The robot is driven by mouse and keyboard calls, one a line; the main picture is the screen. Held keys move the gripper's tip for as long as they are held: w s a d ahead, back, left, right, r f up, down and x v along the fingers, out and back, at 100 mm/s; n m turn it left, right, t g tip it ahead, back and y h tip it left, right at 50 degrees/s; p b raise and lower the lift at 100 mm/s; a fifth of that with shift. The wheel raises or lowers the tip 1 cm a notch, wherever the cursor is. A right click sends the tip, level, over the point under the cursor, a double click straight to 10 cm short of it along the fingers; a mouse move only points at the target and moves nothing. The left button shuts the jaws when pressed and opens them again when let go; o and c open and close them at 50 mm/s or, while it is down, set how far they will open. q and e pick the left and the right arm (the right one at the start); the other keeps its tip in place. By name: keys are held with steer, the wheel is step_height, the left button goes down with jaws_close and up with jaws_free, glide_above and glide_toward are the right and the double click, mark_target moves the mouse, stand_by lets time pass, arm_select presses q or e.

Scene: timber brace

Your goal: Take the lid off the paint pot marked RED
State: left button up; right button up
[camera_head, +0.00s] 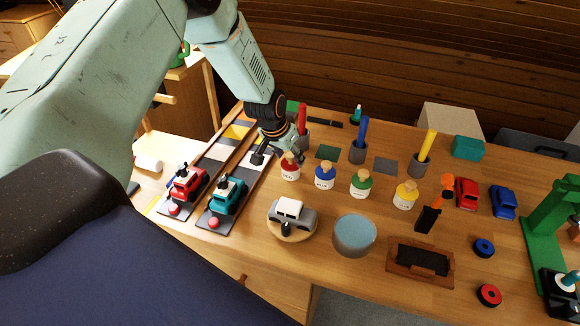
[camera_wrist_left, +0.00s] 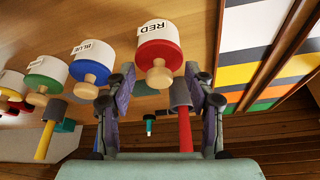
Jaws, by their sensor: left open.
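The RED paint pot (camera_head: 290,172) is a white pot with a red lid and a wooden knob, upright on the wooden bench. In the left wrist view the pot (camera_wrist_left: 157,28) shows its RED label, with its red lid (camera_wrist_left: 160,52) and knob (camera_wrist_left: 159,76) towards my fingers. The lid is on the pot. My left gripper (camera_head: 281,153) is open beside and above this pot and partly hides its top. In the wrist view its fingers (camera_wrist_left: 160,78) stand apart on either side of the knob, with gaps visible. My right gripper is not in view.
Pots with blue (camera_head: 325,177), green (camera_head: 361,182) and yellow (camera_head: 406,194) lids stand to the right. Behind are cups with red (camera_head: 302,119), blue (camera_head: 362,132) and yellow (camera_head: 428,145) handles.

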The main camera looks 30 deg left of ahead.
arm_select(q)
steer(key=shift+w+d+f, duration=0.1)
steer(key=shift+w+f, duration=0.1)
steer(key=shift+w, duration=0.1)
steer(key=shift+s+r, duration=0.2)
steer(key=shift+s, duration=0.1)
steer(key=shift+c, duration=2)
steer(key=shift+w+f, duration=0.1)
steer(key=shift+w, duration=0.1)
steer(key=c, duration=0.4)
steer(key=shift+s, duration=0.1)
steer(key=shift+c, duration=1.3)
steer(key=shift+r, duration=0.2)
